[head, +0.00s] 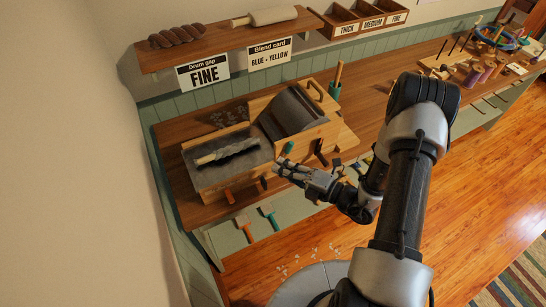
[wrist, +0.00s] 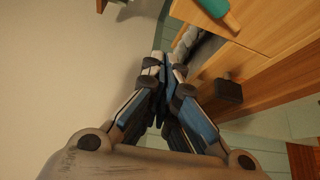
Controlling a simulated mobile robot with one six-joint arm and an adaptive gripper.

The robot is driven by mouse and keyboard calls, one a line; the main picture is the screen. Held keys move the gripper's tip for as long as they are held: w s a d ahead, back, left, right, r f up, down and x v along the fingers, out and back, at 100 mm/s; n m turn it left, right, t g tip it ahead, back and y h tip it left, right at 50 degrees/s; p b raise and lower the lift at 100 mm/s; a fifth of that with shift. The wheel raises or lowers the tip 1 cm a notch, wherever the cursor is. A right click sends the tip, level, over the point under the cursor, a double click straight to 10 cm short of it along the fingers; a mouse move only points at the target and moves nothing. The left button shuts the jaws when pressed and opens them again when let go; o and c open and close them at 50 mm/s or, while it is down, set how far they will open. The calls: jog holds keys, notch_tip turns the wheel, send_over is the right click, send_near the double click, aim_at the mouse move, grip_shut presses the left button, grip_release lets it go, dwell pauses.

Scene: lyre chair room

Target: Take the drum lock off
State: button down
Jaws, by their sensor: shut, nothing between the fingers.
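The wooden drum carder (head: 320,132) stands on the bench, its grey drum (head: 292,108) at the right end and a tray with grey fibre at the left. A small teal lever (head: 288,147) sits on its front side. It also shows at the top of the wrist view (wrist: 216,8); it may be the drum lock, but no label shows this. A dark square knob (wrist: 228,91) juts from the wood in the wrist view. My gripper (head: 279,167) is in front of the carder, below the teal lever. Its fingertips (wrist: 166,60) are together and empty, apart from lever and knob.
A dark crank (head: 320,153) sticks out to the right of my gripper. Two brushes (head: 243,228) hang at the bench front. Signs reading "FINE" (head: 203,73) and "BLUE + YELLOW" (head: 270,54) hang beneath the shelf (head: 222,38). Open wooden floor (head: 470,210) lies right of my arm.

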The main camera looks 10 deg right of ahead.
jog(key=s+d+f, duration=0.1)
jog(key=s+d, duration=0.3)
jog(key=d, duration=0.2)
jog(key=shift+s+d, duration=0.15)
jog(key=shift+s, duration=0.1)
jog(key=shift+f, duration=0.1)
